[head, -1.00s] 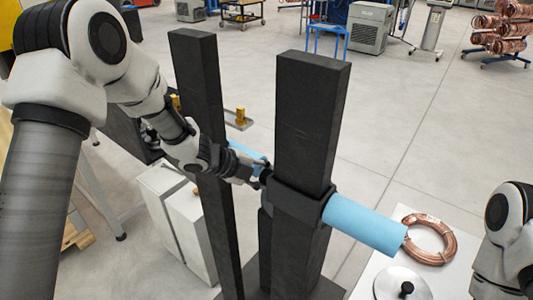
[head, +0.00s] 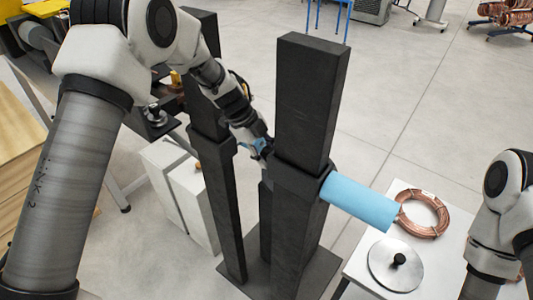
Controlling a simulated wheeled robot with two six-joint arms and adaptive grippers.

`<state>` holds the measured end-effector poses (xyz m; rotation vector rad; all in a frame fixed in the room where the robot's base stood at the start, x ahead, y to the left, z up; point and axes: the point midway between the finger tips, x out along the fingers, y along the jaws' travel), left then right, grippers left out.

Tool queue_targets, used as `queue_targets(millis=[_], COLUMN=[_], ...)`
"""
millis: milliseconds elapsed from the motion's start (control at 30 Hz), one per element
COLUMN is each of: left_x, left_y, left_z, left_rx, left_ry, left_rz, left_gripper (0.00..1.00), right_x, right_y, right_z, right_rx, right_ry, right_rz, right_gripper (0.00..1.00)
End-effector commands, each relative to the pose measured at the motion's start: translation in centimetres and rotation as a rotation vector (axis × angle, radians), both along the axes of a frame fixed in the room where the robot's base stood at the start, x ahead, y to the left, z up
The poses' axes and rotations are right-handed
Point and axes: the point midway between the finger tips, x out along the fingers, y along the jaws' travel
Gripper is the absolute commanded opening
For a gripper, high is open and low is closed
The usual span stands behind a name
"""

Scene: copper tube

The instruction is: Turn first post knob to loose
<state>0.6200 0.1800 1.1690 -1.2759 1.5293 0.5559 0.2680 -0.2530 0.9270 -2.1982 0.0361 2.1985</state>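Two tall dark posts stand on a shared dark base plate: the thicker near post (head: 310,100) and a thinner left post (head: 222,200). The near post carries a dark collar (head: 297,182) with a light blue cylinder (head: 360,201) sticking out to the right. The left post also has a dark collar (head: 212,143). My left gripper (head: 262,150) reaches between the posts, close to the near post's collar. Its fingertips are small and partly hidden beside a light blue part, so its opening is unclear. No post knob can be made out clearly. My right gripper is out of view.
A white table at the right holds a copper coil (head: 422,214) and a round metal disc with a black knob (head: 396,263). White boxes (head: 180,190) stand left of the posts. The floor behind the near post is open.

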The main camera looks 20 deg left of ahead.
Motion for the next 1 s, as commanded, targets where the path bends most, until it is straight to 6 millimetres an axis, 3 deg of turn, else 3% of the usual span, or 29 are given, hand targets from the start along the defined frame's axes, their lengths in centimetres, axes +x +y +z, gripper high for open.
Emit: queue_targets(millis=[333,367,433,767,867,1000], left_x=[-0.1,-0.1,-0.1,0.0,0.0,0.1], left_y=[0.0,0.0,0.0,0.0,0.0,-0.1], left_z=[-0.1,-0.1,-0.1,0.2,1.3,4.4], left_rx=[0.000,0.000,0.000,0.000,0.000,0.000], left_ry=[0.006,0.006,0.006,0.004,0.000,0.000], left_rz=[0.000,0.000,0.000,0.000,-0.001,-0.001], left_gripper=[0.04,0.43,0.65,0.65,0.65,0.65], right_x=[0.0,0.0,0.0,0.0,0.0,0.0], right_y=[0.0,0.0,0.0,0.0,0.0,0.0], right_z=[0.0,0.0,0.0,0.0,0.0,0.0], right_rx=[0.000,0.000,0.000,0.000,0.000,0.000], right_ry=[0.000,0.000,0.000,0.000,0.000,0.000], right_rz=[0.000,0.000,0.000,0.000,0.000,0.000], right_gripper=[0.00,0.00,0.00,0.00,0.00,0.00])
